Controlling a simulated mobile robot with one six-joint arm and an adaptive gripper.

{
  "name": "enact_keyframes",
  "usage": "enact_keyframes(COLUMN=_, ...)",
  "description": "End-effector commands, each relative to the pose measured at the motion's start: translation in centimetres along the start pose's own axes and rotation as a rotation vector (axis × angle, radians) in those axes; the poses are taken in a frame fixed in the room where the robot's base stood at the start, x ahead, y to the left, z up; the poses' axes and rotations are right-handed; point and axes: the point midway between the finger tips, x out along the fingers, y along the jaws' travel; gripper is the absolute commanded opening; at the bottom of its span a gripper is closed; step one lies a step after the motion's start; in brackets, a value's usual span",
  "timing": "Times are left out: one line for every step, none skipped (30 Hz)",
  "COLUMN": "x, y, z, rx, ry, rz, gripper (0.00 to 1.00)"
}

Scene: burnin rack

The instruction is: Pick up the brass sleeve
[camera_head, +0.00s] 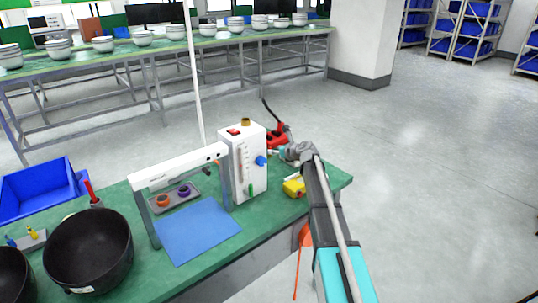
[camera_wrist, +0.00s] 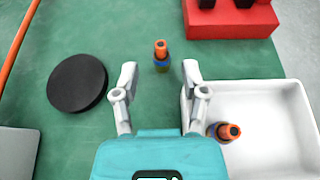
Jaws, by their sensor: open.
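No part is clearly a plain brass sleeve. In the wrist view a small upright part (camera_wrist: 161,57) with an orange top, a blue band and a brownish lower end stands on the green table. It is just beyond the gap between my fingertips. My gripper (camera_wrist: 159,74) is open, with nothing between its fingers. A similar orange-topped part (camera_wrist: 224,132) is in the white tray (camera_wrist: 262,92) at right. In the head view a brass-coloured fitting (camera_head: 245,122) sits on top of the white instrument box (camera_head: 243,170).
A red block (camera_wrist: 232,18) is at the top right of the wrist view and a black disc (camera_wrist: 77,83) at left. An orange cable (camera_wrist: 18,40) runs along the left. In the head view a yellow object (camera_head: 294,187) lies beside my arm, and a blue mat (camera_head: 198,230) is clear.

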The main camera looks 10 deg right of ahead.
Motion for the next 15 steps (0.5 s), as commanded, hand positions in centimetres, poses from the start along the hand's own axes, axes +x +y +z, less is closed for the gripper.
enact_keyframes(x=0.7, y=-0.1, z=0.0, rx=-0.001, ry=0.000, rz=0.000, gripper=0.56)
enact_keyframes(x=1.0, y=-0.1, z=0.1, rx=-0.001, ry=0.000, rz=0.000, gripper=0.56)
enact_keyframes(x=1.5, y=-0.2, z=0.2, rx=-0.001, ry=0.000, rz=0.000, gripper=0.56)
enact_keyframes(x=1.8, y=-0.2, z=0.2, rx=-0.001, ry=0.000, rz=0.000, gripper=0.56)
enact_keyframes(x=2.2, y=-0.2, z=0.3, rx=-0.001, ry=0.000, rz=0.000, gripper=0.56)
enact_keyframes(x=2.7, y=-0.3, z=0.4, rx=0.000, ry=0.000, rz=0.000, gripper=0.56)
enact_keyframes(x=3.1, y=-0.2, z=0.3, rx=0.000, ry=0.000, rz=0.001, gripper=0.56)
enact_keyframes(x=3.4, y=-0.2, z=0.3, rx=0.000, ry=0.000, rz=0.001, gripper=0.56)
enact_keyframes(x=3.8, y=-0.2, z=0.3, rx=0.000, ry=0.000, rz=0.001, gripper=0.56)
enact_keyframes(x=4.1, y=-0.1, z=0.3, rx=0.000, ry=0.000, rz=0.002, gripper=0.56)
enact_keyframes(x=4.2, y=-0.1, z=0.3, rx=0.000, ry=0.000, rz=0.002, gripper=0.56)
enact_keyframes(x=4.5, y=-0.1, z=0.3, rx=0.000, ry=0.000, rz=0.002, gripper=0.56)
enact_keyframes(x=4.5, y=-0.1, z=0.3, rx=0.000, ry=0.000, rz=0.002, gripper=0.56)
enact_keyframes(x=4.6, y=-0.1, z=0.4, rx=0.000, ry=0.000, rz=0.001, gripper=0.56)
enact_keyframes(x=4.6, y=-0.1, z=0.4, rx=0.000, ry=0.000, rz=0.001, gripper=0.56)
